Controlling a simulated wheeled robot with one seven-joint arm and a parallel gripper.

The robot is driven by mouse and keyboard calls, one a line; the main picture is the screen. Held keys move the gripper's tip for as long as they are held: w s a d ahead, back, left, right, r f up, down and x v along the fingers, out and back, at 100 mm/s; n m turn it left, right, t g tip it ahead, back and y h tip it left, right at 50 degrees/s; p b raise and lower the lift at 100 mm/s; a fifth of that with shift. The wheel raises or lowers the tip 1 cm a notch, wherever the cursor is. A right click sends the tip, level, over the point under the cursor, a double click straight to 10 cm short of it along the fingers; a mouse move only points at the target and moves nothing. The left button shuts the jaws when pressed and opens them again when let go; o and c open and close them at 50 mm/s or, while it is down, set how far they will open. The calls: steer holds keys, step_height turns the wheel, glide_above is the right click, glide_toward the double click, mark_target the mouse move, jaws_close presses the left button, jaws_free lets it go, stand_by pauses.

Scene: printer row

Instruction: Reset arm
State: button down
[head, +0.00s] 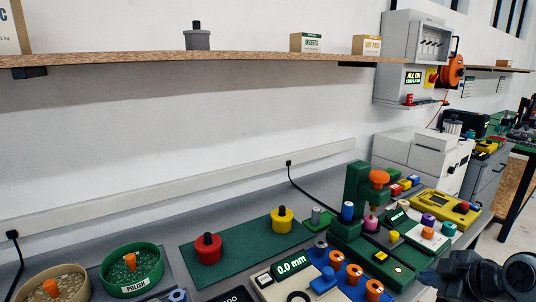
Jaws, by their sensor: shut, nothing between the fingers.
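My gripper (428,277) is at the bottom right corner, a dark shape with its narrow end pointing left. Its fingers are shut with nothing visible held between them. It shows in front of the bench's near right part, beside the green press and the tray with orange knobs. The dark wrist and arm parts behind it are mine and run out of the frame at the lower right. The rest of my arm is out of view.
The bench holds a green press (355,185), a yellow meter (440,205), a red weight (208,248), a yellow weight (282,220) and a green bowl (152,283). A wooden shelf (150,58) runs above. A white printer (440,155) stands at right.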

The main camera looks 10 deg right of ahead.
steer(key=s+a+f+m+t+h, duration=0.1)
steer(key=s+a+f+m, duration=0.25)
steer(key=s+a, duration=0.45)
steer(key=s+a+f+m+t+h, duration=0.1)
steer(key=s+a+f+m, duration=0.2)
steer(key=s+a+f, duration=0.35)
steer(key=s+a+r+t, duration=0.1)
steer(key=s+a+r, duration=0.1)
steer(key=s+r, duration=0.2)
steer(key=s+a+r+m+t+y, duration=0.1)
steer(key=s+r, duration=0.3)
steer(key=s, duration=0.6)
steer(key=s+a+r+m+t, duration=0.1)
steer(key=s+a+r, duration=0.3)
steer(key=s, duration=0.3)
steer(key=shift+s+r+t+y, duration=0.3)
steer(key=shift+s+r+y, duration=0.05)
steer(key=shift+y, duration=0.05)
